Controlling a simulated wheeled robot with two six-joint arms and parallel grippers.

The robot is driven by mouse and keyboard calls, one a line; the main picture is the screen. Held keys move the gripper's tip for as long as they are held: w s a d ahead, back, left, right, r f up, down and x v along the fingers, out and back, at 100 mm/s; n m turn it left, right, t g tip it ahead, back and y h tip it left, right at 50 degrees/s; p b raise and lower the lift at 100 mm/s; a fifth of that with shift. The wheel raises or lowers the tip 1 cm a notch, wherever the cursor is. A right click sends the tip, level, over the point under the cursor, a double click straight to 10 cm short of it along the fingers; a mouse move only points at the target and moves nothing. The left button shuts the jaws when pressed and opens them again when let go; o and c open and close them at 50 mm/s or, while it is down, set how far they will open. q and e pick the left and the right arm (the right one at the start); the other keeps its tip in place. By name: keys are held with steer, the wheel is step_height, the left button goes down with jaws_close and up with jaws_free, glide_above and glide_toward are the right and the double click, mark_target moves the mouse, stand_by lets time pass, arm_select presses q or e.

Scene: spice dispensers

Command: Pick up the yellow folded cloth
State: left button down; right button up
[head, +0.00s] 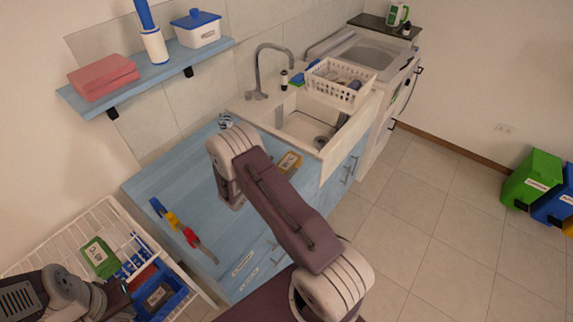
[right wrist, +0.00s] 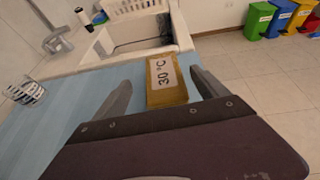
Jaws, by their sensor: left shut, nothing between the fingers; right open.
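The yellow folded cloth (right wrist: 182,94) with a white "30 °C" label lies on the blue countertop in front of the sink. In the head view the cloth (head: 290,162) shows partly, beside my right arm. My right gripper (right wrist: 161,81) is open in the right wrist view, with one finger to each side of the cloth and nothing held. In the head view my right arm hides its fingers. My left gripper (head: 124,287) is shut and empty at the lower left, by the wire rack.
A glass (right wrist: 27,92) stands left on the counter. The wire rack (head: 70,237) holds green, blue and red items. Bins (head: 532,178) stand far right.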

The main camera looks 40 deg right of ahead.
mark_target(287, 163)
steer(key=shift+d, duration=0.2)
steer(key=shift+d+f, duration=0.1)
steer(key=shift+d, duration=0.15)
steer(key=p+x, duration=0.1)
steer(key=x, duration=0.3)
steer(key=shift+s, duration=0.2)
steer(key=shift+w+d+f, duration=0.2)
steer(key=shift+d+f, duration=0.05)
steer(key=shift+f, duration=0.05)
steer(key=shift+s+a+r, duration=0.1)
steer(key=shift+a+r, duration=0.05)
steer(key=c, duration=1.5)
steer(key=shift+c, duration=0.2)
steer(key=r, duration=0.4)
steer(key=shift+s+d+r+b, duration=0.2)
steer(key=shift+s+d+b, duration=0.1)
steer(key=shift+s+b, duration=0.1)
steer(key=s+d+r+b, duration=0.1)
steer(key=s+d+r, duration=0.3)
steer(key=s, duration=0.6)
step_height(287, 163, up, 2)
steer(key=shift+r+b, duration=0.25)
steer(key=shift+b, duration=0.1)
